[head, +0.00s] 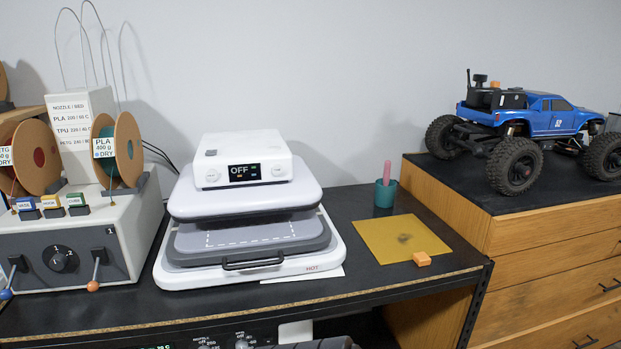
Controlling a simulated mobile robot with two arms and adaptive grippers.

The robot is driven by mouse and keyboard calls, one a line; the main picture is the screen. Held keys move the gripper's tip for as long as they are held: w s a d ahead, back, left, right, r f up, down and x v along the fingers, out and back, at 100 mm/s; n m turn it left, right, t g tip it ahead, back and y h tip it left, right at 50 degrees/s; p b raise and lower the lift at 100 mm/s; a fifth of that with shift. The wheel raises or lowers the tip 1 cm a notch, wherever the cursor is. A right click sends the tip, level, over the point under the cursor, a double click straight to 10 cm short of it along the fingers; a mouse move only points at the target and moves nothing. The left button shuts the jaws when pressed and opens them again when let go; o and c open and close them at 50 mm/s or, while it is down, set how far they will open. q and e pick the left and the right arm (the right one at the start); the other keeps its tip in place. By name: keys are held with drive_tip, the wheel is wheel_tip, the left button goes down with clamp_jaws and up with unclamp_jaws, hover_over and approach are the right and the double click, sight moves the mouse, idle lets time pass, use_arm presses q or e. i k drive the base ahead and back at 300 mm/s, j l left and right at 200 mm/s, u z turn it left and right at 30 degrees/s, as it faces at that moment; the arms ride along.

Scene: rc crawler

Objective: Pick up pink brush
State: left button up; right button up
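A pink brush (387,172) stands upright in a small teal cup (385,195) on the black bench, right of the heat press. Only its pink upper part shows; its lower end is hidden inside the cup. The cup stands just behind a yellow sheet.
A white heat press (250,272) marked OFF fills the middle of the bench (359,273). A blue crawler truck (545,118) stands on the higher wooden cabinet (540,238) at right.

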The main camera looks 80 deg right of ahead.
sight(387, 164)
drive_tip(key=z, duration=3.2)
drive_tip(key=i+l+u, duration=0.25)
drive_tip(key=u, duration=0.2)
drive_tip(key=i+l+u, duration=0.25)
drive_tip(key=u, duration=0.2)
drive_tip(key=i+l+u, duration=0.15)
drive_tip(key=l+u, duration=0.35)
